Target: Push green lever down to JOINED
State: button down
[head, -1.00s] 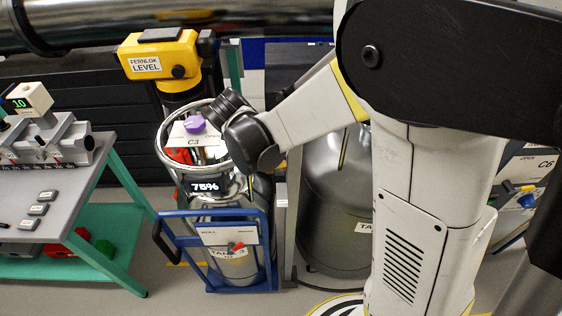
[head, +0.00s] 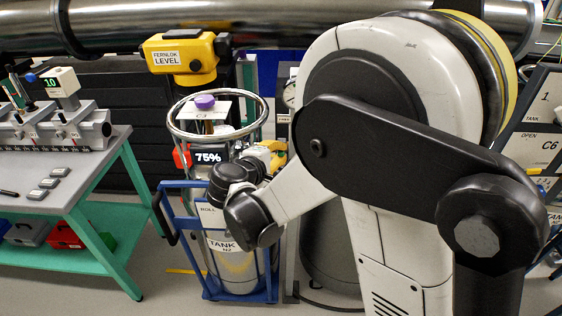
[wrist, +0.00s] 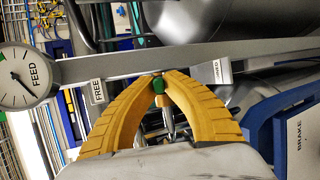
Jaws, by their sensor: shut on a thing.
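In the wrist view my gripper's two curved yellow fingers (wrist: 158,82) meet at their tips around a small green lever end (wrist: 158,86). Most of the lever is hidden by the fingers. The grip point lies between a FREE label (wrist: 98,90) on the left and a second label (wrist: 218,71) on the right, whose text is too small to read. Both labels are at a long grey post (wrist: 130,66). In the head view my gripper (head: 273,154) shows yellow, just right of the 75% display, partly behind my wrist; the lever is hidden there.
A FEED gauge (wrist: 27,75) sits left of the FREE label. The C3 tank (head: 232,262) with its ring guard stands in a blue trolley (head: 190,235) close to my wrist. A blue BRAKE panel (wrist: 292,135) is at lower right. A green-legged bench (head: 125,175) is left.

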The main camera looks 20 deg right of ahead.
jog(key=shift+s+f+m+t+h+b, duration=0.1)
jog(key=shift+f+m+t+h+b, duration=0.25)
jog(key=shift+f+t+b, duration=0.55)
jog(key=shift+r+b, duration=0.4)
jog(key=shift+b, duration=0.05)
jog(key=c, duration=1.5)
grip_release()
jog(key=shift+s+a, duration=0.1)
jog(key=v, duration=1.1)
jog(key=shift+s+a, duration=0.2)
jog(key=shift+a, duration=0.1)
jog(key=shift+d, duration=0.1)
